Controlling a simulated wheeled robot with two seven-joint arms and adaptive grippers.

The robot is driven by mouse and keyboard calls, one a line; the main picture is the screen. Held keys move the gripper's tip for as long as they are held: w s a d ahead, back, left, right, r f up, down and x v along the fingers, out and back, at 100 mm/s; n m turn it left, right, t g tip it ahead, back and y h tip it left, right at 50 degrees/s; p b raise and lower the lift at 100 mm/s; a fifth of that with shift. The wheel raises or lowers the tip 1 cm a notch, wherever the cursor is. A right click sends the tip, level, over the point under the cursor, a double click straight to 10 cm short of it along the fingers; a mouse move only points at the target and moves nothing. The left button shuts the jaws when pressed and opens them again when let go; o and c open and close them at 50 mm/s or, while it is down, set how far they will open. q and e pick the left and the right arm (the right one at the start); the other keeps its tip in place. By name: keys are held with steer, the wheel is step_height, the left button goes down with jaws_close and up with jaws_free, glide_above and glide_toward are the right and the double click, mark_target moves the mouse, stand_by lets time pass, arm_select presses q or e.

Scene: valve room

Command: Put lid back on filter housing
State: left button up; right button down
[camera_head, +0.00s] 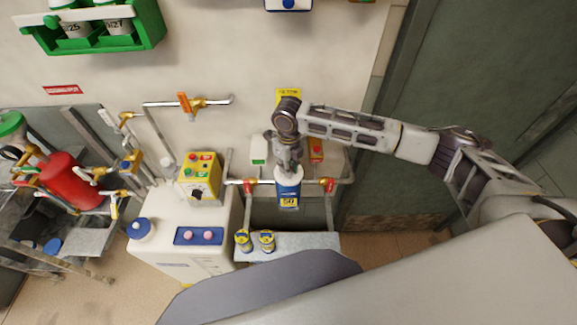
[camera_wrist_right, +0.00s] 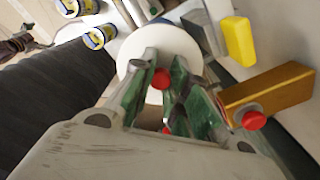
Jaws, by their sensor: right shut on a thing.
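The filter housing (camera_head: 288,194) is an upright blue cylinder with a yellow label, mounted in the pipe run at the middle of the head view. The white round lid (camera_head: 283,173) shows directly at its top, below my right gripper (camera_head: 286,162). In the right wrist view the lid (camera_wrist_right: 178,42) is a white disc in front of the fingers, with a red round piece between them. My right gripper (camera_wrist_right: 163,92) is shut on the lid from above. I cannot tell whether the lid touches the housing's rim. My left gripper is not in view.
Red-handled valves (camera_head: 330,185) flank the housing. Yellow-and-blue cans (camera_head: 267,240) stand on a grey surface below it. A white tank (camera_head: 180,225) with a yellow control box (camera_head: 199,178) is left. An orange piece (camera_wrist_right: 268,90) lies close beside the fingers in the wrist view.

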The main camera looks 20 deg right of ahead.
stand_by(0.3)
steer(key=c, duration=1.3)
jaws_free()
steer(key=shift+o, duration=0.2)
steer(key=o, duration=0.4)
steer(key=shift+o, duration=0.2)
steer(key=shift+r, duration=0.1)
steer(key=shift+r+p, duration=0.95)
steer(key=shift+r, duration=2.45)
